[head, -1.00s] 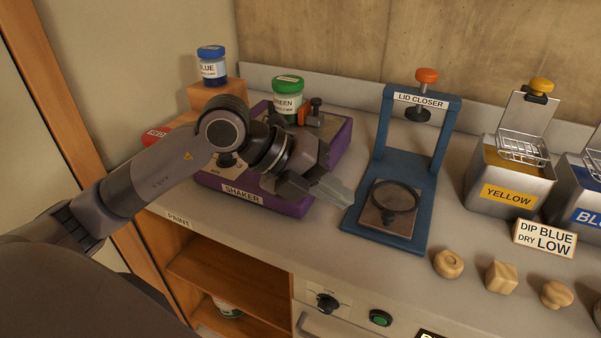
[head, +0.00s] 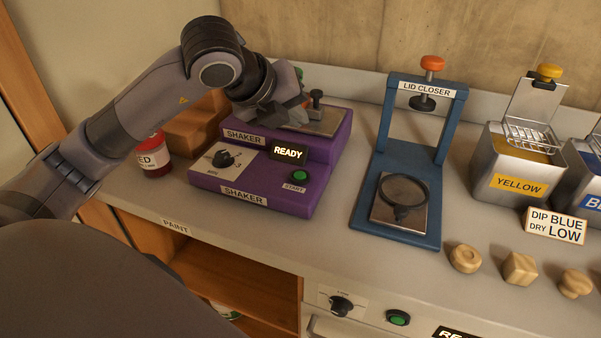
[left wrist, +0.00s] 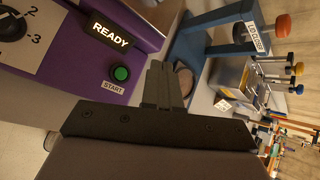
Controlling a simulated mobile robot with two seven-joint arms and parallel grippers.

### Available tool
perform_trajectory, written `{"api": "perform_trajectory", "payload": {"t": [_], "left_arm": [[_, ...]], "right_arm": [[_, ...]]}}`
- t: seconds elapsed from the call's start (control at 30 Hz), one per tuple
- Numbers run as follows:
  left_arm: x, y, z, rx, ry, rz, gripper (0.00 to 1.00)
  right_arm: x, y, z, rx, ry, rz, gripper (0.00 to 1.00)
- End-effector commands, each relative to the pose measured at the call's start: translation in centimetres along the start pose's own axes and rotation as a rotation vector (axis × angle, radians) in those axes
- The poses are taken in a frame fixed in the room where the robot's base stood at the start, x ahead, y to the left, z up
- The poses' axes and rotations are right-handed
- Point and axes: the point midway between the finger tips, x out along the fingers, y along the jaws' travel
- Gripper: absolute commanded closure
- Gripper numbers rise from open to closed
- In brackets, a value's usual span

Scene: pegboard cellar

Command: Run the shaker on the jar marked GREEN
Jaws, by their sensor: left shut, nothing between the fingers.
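The purple shaker (head: 215,181) stands on the bench with a lit READY display (head: 288,152), a green START button (head: 299,176) and a numbered dial (head: 223,158). The START button also shows in the left wrist view (left wrist: 121,73). My left gripper (head: 292,113) is shut and empty, in front of the shaker's rear platform in the head view. The left wrist view shows its fingers (left wrist: 162,84) together, beside the START button in the picture. My right gripper is out of view.
A RED jar (head: 154,157) stands left of the shaker by a wooden block (head: 195,130). The blue lid closer (head: 440,185) stands to the right, then the YELLOW dip tank (head: 515,180). Bare bench lies between shaker and lid closer.

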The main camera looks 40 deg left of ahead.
Motion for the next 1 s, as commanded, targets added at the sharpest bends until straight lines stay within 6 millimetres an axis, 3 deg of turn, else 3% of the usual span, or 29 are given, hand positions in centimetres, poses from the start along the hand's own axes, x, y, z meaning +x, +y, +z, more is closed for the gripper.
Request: {"api": "perform_trajectory", "payload": {"t": [0.43, 1.0], "left_arm": [[0.9, 0.6, -0.7, 0.001, 0.003, 0.001, 1.00], [5.8, 4.2, -4.3, 0.001, 0.002, -0.002, 1.00]], "right_arm": [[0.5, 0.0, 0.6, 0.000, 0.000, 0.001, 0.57], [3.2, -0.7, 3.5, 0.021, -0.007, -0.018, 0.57]]}}
